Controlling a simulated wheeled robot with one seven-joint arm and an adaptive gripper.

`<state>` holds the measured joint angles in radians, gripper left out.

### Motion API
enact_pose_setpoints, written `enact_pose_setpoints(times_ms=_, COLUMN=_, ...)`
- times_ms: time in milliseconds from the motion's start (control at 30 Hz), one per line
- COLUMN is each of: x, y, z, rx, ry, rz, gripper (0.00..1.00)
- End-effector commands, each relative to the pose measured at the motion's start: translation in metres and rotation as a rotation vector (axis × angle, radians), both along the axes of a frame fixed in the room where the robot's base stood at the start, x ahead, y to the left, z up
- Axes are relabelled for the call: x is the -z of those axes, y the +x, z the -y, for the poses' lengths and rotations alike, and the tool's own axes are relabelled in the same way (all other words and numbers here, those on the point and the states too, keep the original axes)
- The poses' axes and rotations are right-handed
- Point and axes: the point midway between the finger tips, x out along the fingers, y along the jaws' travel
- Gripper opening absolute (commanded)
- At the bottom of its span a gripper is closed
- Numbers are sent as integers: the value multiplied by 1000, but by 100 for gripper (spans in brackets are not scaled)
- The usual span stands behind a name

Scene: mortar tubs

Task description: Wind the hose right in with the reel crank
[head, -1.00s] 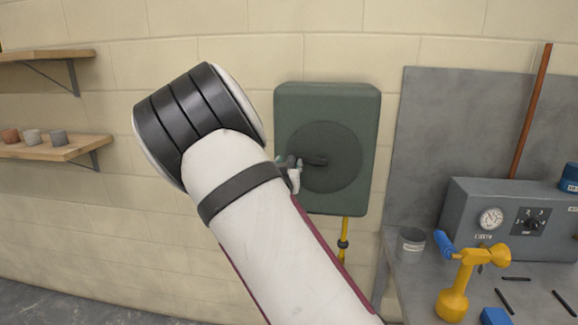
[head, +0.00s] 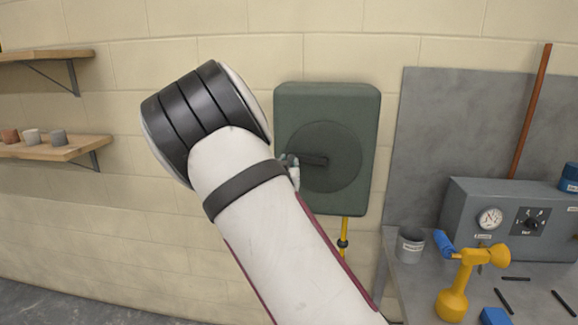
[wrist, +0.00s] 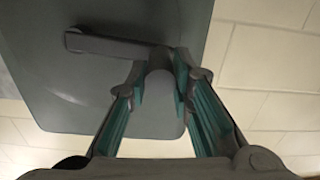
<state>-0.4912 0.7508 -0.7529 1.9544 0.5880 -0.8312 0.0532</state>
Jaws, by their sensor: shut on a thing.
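The hose reel is a dark green wall box (head: 328,98) with a round disc (head: 343,176) on its front. A dark crank arm (head: 313,160) runs left from the disc's middle. In the wrist view the crank arm (wrist: 115,46) ends at a grey handle (wrist: 159,92), which stands between the fingers. My gripper (wrist: 160,88) is shut on this handle. In the head view my gripper (head: 290,161) is small and partly hidden behind my arm. The yellow hose (head: 345,228) hangs below the box with a dark collar (head: 343,243) on it; its lower part is hidden.
To the right, a grey bench holds a control box (head: 505,215) with a gauge, a grey cup (head: 411,246), a yellow tool (head: 456,300) and dark sticks. Shelves (head: 50,148) with small pots are at the left. The wall between shelves and reel is clear.

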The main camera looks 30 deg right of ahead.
Motion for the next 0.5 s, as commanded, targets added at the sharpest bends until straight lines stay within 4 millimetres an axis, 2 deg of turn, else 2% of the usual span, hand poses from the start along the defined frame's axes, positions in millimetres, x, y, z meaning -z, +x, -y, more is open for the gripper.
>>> enact_pose_setpoints(times_ms=500, x=-43, y=-8, z=13, rx=2, ry=325, rz=231, gripper=0)
